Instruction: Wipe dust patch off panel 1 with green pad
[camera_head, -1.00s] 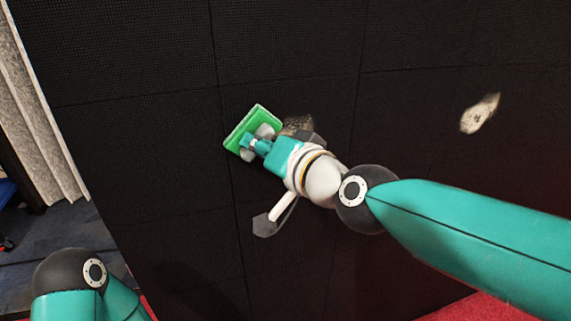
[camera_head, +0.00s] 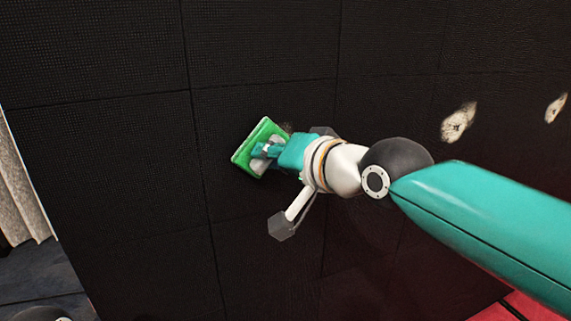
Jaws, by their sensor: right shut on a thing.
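The green pad (camera_head: 249,158) is held up at the dark video wall, tilted in the picture. My right gripper (camera_head: 262,154) is shut on it; I cannot tell whether the pad touches the wall. A small bit of a faint brownish dust patch (camera_head: 287,127) shows just right of the pad's upper corner. The rest of that patch is hidden behind the pad and my right wrist. The panel (camera_head: 240,104) behind the pad is black with thin seams; no number shows on it. My left gripper is out of view.
Two pale dust patches lie farther right on the wall: one nearer (camera_head: 458,122), one near the right edge (camera_head: 555,107). A pale curtain (camera_head: 22,190) hangs beyond the wall's left edge. The wall left of the pad is clear.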

